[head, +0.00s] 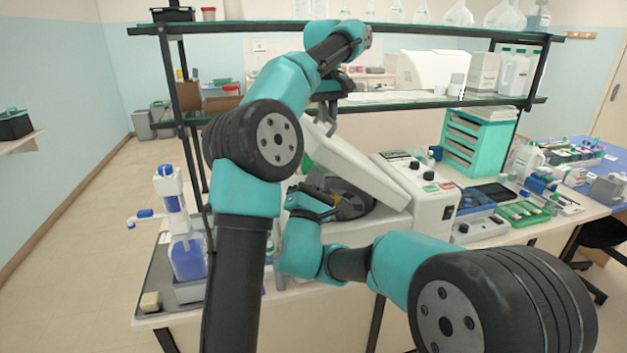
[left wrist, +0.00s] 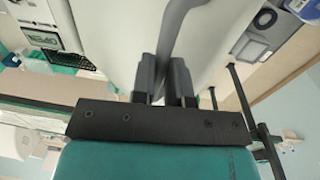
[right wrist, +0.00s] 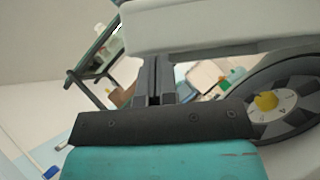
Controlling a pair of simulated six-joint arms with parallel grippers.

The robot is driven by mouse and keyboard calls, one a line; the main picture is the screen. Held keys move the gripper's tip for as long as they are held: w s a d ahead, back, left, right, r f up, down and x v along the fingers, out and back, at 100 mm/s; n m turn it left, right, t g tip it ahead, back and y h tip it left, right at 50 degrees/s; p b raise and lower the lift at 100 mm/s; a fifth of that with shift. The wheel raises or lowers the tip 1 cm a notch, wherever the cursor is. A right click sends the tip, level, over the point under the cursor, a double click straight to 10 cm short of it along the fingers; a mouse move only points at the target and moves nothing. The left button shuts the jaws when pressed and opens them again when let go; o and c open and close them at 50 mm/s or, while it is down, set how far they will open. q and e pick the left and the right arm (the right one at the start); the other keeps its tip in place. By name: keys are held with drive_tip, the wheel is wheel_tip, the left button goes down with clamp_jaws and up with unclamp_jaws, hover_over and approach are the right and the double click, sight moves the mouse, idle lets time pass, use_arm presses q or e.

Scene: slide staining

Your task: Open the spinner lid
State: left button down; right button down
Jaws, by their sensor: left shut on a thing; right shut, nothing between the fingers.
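The spinner is a white box with a control panel (head: 436,200). Its white lid (head: 355,165) is tilted up, high at its left edge, showing the dark rotor (head: 352,203) with a yellow hub. My left gripper (head: 328,118) is shut on the grey lid handle (left wrist: 178,40) at the raised edge. My right gripper (head: 318,190) is shut and empty under the raised lid, beside the rotor. In the right wrist view the lid (right wrist: 215,28) spans above my fingertips (right wrist: 154,75), and the rotor (right wrist: 290,100) is at the right. Contact between fingertips and lid is unclear.
A dark-framed shelf (head: 440,106) stands behind the spinner. A blue-and-white bottle dispenser (head: 187,255) stands at the left of the bench. A teal drawer unit (head: 478,142), green tray (head: 523,213) and blue rack (head: 474,201) are at the right.

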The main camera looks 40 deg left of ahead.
use_arm(q)
drive_tip(key=shift+w+d+f, duration=0.25)
drive_tip(key=shift+w+f, duration=0.1)
drive_tip(key=shift+f, duration=0.05)
use_arm(e)
drive_tip(key=shift+w+d+r+m+h, duration=0.2)
drive_tip(key=shift+w+r+m+h, duration=0.05)
drive_tip(key=shift+r+m+h, duration=0.3)
drive_tip(key=shift+w+d+r+m+h, duration=0.15)
drive_tip(key=shift+w+r+m+h, duration=0.1)
drive_tip(key=shift+r+m+h, duration=0.3)
use_arm(q)
drive_tip(key=c, duration=1.1)
unclamp_jaws()
drive_tip(key=shift+a+r, duration=0.1)
use_arm(e)
drive_tip(key=shift+w+f, duration=0.1)
drive_tip(key=shift+f, duration=0.05)
use_arm(q)
drive_tip(key=shift+s, duration=0.15)
drive_tip(key=shift+s+a+r, duration=0.1)
drive_tip(key=shift+a+r, duration=0.05)
